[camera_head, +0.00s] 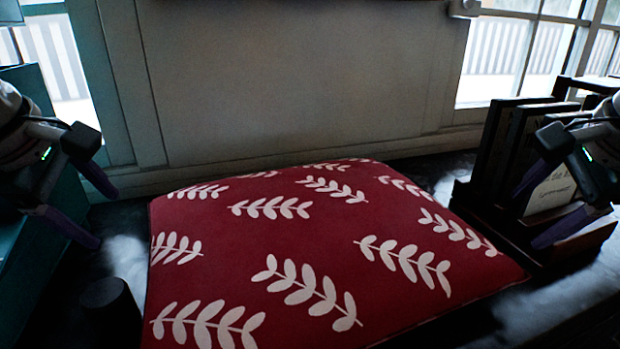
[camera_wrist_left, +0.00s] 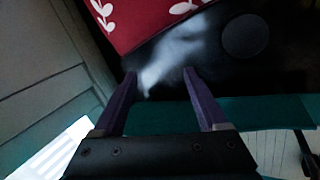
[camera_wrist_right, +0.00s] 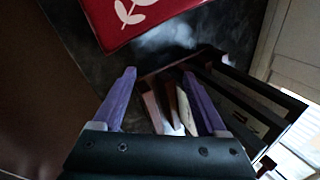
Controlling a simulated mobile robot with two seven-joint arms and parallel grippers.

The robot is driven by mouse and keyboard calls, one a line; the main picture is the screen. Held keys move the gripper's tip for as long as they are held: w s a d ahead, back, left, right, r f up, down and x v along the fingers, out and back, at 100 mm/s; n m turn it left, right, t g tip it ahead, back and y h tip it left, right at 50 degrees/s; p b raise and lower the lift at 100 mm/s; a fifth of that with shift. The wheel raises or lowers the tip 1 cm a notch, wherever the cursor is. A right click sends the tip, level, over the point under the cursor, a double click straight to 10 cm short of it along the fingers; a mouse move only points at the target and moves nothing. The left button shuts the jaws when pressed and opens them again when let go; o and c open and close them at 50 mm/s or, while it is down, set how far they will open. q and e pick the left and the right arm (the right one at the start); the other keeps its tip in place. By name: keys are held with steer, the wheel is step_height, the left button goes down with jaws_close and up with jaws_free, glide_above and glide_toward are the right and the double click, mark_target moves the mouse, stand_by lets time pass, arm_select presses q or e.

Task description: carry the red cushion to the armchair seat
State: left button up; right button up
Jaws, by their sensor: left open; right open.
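The red cushion (camera_head: 330,240) with white leaf prints lies flat on a dark, glossy surface, below a pale wall panel. Its edge also shows at the top of the left wrist view (camera_wrist_left: 135,20) and of the right wrist view (camera_wrist_right: 118,22). My left gripper (camera_head: 98,212) is open and empty, left of the cushion and apart from it. My right gripper (camera_head: 530,212) is open, right of the cushion, in front of a dark rack of books. In the right wrist view its fingers (camera_wrist_right: 160,80) frame the books without visible grip. No armchair is in view.
The dark rack with books (camera_head: 540,190) stands close to the cushion's right side. A dark round object (camera_head: 110,310) stands at the front left. A teal box-like piece (camera_head: 30,255) is at the left edge. Windows (camera_head: 515,55) flank the wall panel (camera_head: 290,80).

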arm_select(q)
steer(key=x, duration=0.7)
steer(key=shift+w+f, duration=0.15)
arm_select(e)
steer(key=x, duration=0.7)
steer(key=shift+w+f, duration=0.15)
steer(key=shift+f, duration=0.05)
arm_select(q)
steer(key=shift+d, duration=0.15)
arm_select(e)
steer(key=shift+a, duration=0.75)
arm_select(q)
steer(key=shift+d, duration=0.1)
